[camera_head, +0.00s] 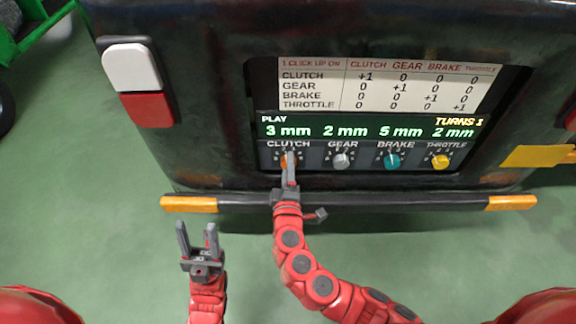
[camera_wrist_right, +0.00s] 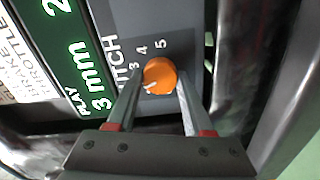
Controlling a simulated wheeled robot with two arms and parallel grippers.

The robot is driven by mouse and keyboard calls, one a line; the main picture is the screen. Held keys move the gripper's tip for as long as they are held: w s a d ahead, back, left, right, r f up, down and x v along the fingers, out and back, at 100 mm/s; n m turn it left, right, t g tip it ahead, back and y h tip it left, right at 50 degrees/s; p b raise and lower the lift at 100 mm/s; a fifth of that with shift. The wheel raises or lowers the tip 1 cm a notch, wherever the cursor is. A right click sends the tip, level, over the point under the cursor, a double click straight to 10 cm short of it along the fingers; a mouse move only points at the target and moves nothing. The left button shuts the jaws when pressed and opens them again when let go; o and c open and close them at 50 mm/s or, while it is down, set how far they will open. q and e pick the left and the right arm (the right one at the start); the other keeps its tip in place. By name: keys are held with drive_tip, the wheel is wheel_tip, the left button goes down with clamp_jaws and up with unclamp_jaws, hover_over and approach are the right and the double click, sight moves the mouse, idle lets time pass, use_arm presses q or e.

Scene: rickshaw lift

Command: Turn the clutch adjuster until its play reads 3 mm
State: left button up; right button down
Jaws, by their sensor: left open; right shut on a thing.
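The orange clutch adjuster (camera_wrist_right: 160,75) is a round knob on the rickshaw's rear panel; it also shows partly hidden behind my gripper in the head view (camera_head: 284,161). My right gripper (camera_head: 290,165) is shut on it, with one finger on each side in the right wrist view (camera_wrist_right: 157,92). The knob's white mark lies near the 3. The play display (camera_head: 288,131) reads 3 mm for clutch, 2 mm gear, 5 mm brake, 2 mm throttle, with TURNS 1. My left gripper (camera_head: 196,235) is open and empty over the floor, left of the right arm.
The grey gear knob (camera_head: 341,160), teal brake knob (camera_head: 392,161) and yellow throttle knob (camera_head: 440,161) sit to the right in the same row. A white chart (camera_head: 390,85) is above the display. A dark bumper (camera_head: 350,202) with yellow ends runs below. Green floor is clear at lower left.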

drive_tip(key=shift+c, duration=1.4)
unclamp_jaws()
drive_tip(key=s, duration=1.7)
drive_tip(key=shift+s, duration=0.25)
